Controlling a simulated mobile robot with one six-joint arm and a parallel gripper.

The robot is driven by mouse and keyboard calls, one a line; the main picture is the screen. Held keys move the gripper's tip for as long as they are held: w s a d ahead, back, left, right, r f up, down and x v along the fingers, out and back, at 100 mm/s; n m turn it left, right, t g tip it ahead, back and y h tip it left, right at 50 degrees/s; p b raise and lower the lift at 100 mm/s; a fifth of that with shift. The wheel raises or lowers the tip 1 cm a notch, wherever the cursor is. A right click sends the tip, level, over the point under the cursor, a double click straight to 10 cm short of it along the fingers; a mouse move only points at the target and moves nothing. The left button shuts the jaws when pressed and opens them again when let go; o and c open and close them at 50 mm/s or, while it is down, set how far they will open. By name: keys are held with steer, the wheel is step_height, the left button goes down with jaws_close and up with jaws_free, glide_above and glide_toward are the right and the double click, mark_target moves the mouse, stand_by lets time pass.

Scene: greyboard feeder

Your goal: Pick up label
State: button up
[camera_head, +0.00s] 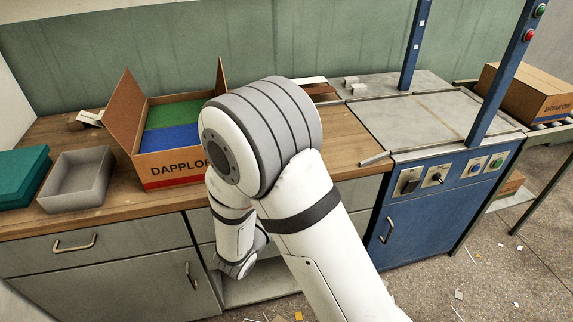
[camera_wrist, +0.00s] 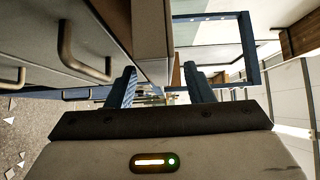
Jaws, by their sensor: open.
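I cannot make out a label for certain in either view. My gripper (camera_wrist: 163,80) shows in the wrist view with its two dark blue fingers apart and nothing seen between them. It is beside the grey drawer fronts (camera_wrist: 60,40), which stand to the left with their metal handles. In the head view my arm hides the gripper and part of the workbench. An open cardboard box (camera_head: 170,171) marked "DAPPLO…" stands on the bench, with a green block (camera_head: 173,115) and a blue block (camera_head: 170,139) inside.
A grey open tray (camera_head: 78,200) and a teal box (camera_head: 20,183) stand on the wooden bench (camera_head: 345,135) at the left. A blue machine (camera_head: 425,215) with a frame stands at the right, near a closed carton (camera_head: 530,95). Paper scraps litter the floor (camera_head: 490,265).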

steer(key=shift+c, duration=0.5)
jaws_close()
step_height(320, 180, up, 10)
steer(key=p, duration=0.3)
steer(key=w+d+r+n+t+y+p, duration=0.1)
steer(key=w+d+y+p, duration=0.1)
steer(key=w+d+p, duration=0.2)
steer(key=w+d+r+n+y+p, duration=0.1)
steer(key=w+d+p, duration=0.4)
steer(key=d, duration=0.5)
steer(key=shift+w+d+n+t+y+p, duration=0.3)
steer(key=shift+w+d+n+t+y, duration=0.15)
steer(key=shift+w, duration=0.2)
